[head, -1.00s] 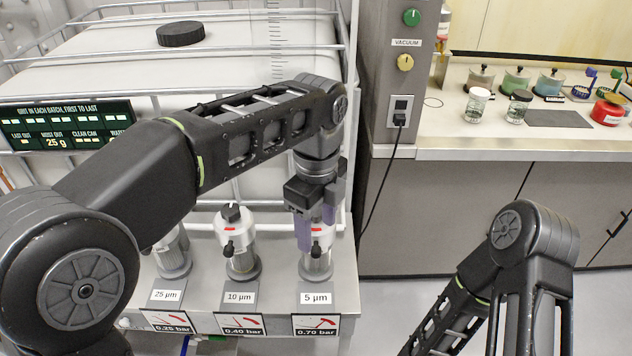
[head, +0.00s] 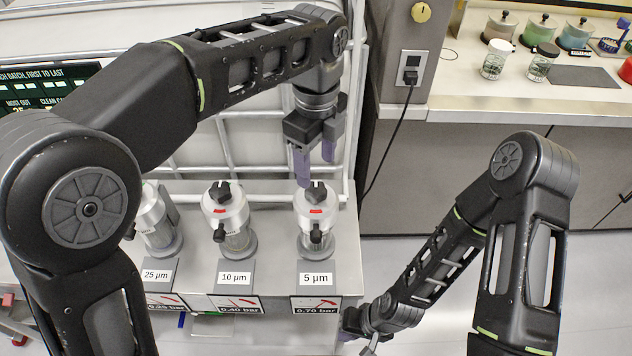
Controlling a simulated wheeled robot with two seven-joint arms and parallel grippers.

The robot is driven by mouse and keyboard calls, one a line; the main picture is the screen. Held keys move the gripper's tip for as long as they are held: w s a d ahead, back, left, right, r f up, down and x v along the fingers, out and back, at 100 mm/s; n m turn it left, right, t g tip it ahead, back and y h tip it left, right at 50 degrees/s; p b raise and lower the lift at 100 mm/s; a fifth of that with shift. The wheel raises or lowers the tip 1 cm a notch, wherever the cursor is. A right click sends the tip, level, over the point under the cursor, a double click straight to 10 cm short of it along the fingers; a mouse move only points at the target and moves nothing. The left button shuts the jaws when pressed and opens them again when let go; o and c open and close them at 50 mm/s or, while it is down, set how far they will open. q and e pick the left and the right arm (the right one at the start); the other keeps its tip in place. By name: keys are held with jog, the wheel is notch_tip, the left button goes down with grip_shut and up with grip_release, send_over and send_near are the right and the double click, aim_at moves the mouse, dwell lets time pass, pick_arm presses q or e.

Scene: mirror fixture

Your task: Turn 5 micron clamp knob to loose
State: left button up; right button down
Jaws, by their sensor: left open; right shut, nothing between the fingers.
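The 5 micron filter housing (head: 314,228) stands upright on the grey bench, behind its "5 µm" label (head: 315,279). Its black clamp knob (head: 314,190) is on top, with a red mark (head: 316,211) on the cap below it. A second dark handle (head: 316,236) is on its front. My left gripper (head: 315,174) is open, fingers pointing down, just above and behind the knob. One fingertip overlaps the knob's upper edge in the picture; I cannot tell whether it touches.
The 10 micron housing (head: 231,213) and the 25 micron housing (head: 155,222) stand to the left. A white caged tank (head: 190,125) is behind them. A black cable (head: 391,150) hangs from a socket on the right. Gauge plates line the bench front.

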aim_at(316, 188)
pick_arm(q)
notch_tip(316, 188, down, 7)
jog(key=shift+r+p, duration=0.1)
jog(key=shift+p, duration=0.25)
jog(key=shift+c, duration=0.4)
grip_shut()
